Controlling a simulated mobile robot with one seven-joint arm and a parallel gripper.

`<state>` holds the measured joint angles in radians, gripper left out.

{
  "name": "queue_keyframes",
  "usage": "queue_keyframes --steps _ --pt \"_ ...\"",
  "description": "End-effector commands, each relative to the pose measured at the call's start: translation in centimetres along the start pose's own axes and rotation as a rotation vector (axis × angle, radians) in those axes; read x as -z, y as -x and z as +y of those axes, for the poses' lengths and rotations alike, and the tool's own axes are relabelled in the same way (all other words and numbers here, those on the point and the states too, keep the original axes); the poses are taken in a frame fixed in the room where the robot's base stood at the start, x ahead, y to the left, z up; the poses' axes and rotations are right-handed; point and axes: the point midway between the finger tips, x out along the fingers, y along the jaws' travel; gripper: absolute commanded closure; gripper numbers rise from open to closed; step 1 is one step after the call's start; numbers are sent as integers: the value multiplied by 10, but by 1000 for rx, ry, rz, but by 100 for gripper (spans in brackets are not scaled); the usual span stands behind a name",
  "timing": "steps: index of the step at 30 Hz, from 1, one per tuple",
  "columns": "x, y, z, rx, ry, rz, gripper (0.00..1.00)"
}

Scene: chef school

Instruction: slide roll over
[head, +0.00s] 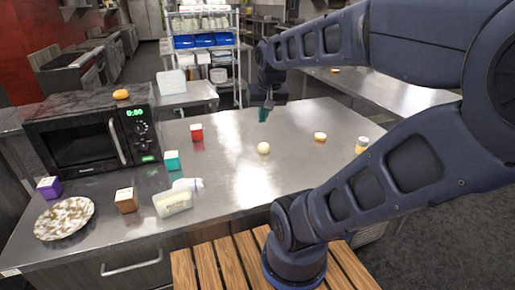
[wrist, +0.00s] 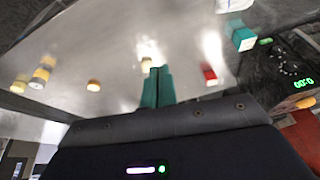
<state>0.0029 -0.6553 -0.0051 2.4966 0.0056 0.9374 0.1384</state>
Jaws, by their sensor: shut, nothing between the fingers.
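A small pale round item, which looks like a roll (head: 263,148), sits on the metal counter (head: 300,165). A second small item, tan-topped with a pale base (head: 320,136), sits to its right; I cannot tell for sure which one is the roll. My gripper (head: 264,114) has teal fingers pointing down, behind the pale roll and apart from it in the head view. In the wrist view my fingers (wrist: 157,72) are together and empty, and partly cover a pale item (wrist: 146,64) beyond the tips. The tan item (wrist: 93,85) shows to their left.
A microwave (head: 80,140) has an orange item (head: 121,94) on top. A yellow jar (head: 361,145) stands right.

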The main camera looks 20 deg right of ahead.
Motion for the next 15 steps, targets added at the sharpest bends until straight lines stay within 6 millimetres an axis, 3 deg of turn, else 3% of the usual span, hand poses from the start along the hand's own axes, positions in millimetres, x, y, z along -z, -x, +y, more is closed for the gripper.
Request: queue_keyframes --steps 15 --pt "95 -71 -3 -42 -502 -129 100"
